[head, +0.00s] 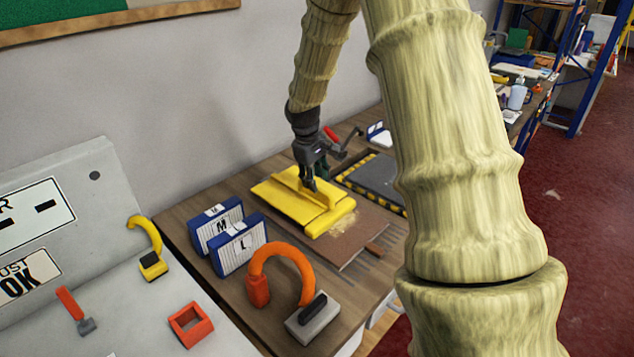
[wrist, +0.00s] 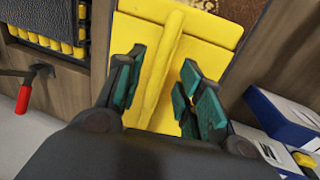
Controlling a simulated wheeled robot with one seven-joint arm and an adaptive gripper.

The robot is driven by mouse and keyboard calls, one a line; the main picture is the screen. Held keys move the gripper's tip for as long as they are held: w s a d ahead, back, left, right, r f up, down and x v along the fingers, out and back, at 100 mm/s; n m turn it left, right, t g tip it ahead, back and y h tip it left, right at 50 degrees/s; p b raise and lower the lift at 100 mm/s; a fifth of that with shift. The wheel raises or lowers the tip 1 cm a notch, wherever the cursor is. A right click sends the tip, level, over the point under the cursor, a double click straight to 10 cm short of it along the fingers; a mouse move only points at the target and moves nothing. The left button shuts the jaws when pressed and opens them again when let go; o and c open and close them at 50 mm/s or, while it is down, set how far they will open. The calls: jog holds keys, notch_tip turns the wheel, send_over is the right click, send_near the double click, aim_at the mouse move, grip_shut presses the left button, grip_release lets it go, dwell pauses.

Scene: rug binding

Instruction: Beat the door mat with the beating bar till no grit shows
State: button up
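The beating bar is a yellow plate with a raised ridge (head: 325,222). It lies on the brown door mat (head: 372,232) on the workbench and hides much of it. Pale grit (head: 343,222) shows on the mat beside the bar's near right edge. My gripper (head: 309,186) is low over the bar. In the wrist view the bar (wrist: 207,30) fills the middle, and its ridge runs between my gripper's two fingers (wrist: 160,88). The fingers are apart, with yellow visible between each and the ridge. A strip of speckled brown mat (wrist: 210,5) shows beyond the bar.
A dark tray with yellow-black striped edging (head: 372,178) lies right of the mat. Blue-white boxes marked M (head: 217,226) and L (head: 240,247) stand left. An orange curved-handled tool (head: 283,255) is in front.

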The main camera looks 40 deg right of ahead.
jog(key=shift+d+f, duration=0.15)
jog(key=shift+f, duration=0.55)
jog(key=shift+d+f, duration=0.15)
jog(key=shift+f, duration=0.55)
jog(key=shift+c, duration=0.3)
grip_shut()
